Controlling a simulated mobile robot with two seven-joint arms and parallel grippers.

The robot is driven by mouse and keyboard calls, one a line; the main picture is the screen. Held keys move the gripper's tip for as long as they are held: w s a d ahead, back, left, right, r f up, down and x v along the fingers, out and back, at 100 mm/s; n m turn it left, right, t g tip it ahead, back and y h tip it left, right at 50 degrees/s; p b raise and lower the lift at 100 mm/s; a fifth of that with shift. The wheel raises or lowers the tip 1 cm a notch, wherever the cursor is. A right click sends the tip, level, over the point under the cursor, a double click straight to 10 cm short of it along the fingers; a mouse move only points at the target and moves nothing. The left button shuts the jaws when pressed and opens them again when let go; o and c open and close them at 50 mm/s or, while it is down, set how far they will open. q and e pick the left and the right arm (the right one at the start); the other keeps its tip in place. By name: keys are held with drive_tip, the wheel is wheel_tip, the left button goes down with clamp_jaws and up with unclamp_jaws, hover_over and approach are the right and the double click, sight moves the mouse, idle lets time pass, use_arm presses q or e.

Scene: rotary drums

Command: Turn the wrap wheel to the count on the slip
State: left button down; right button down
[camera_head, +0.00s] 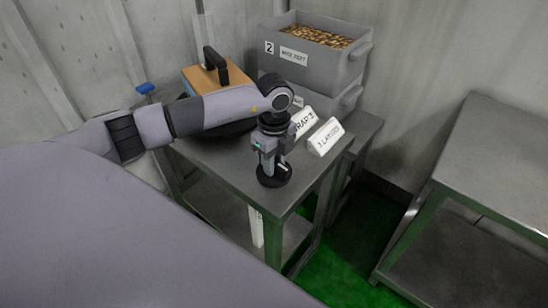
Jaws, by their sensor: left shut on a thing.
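My left gripper (268,160) points down near the front corner of the metal table. It is shut on the upright middle of a small black round wheel (274,182), which I take for the wrap wheel. The gripper hides most of the grip, and no count marks can be made out on the wheel. A white slip (325,137) beside it seems to read "3 LAYERS". Another white sign (304,122), partly hidden behind my wrist, seems to read "WRAP 3". My right gripper is not in view.
A tan box (196,79) with a black handle stands behind my arm, by a dark round plate (238,130). Grey crates (335,62), the top one full of small brown things, are stacked at the back. Another metal table (500,150) stands at the right, across green floor.

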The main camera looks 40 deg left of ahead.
use_arm(q)
drive_tip(key=shift+r+n, duration=0.1)
drive_tip(key=shift+n, duration=0.4)
drive_tip(key=c, duration=1)
unclamp_jaws()
drive_tip(key=shift+o, duration=0.2)
drive_tip(key=shift+r, duration=3.55)
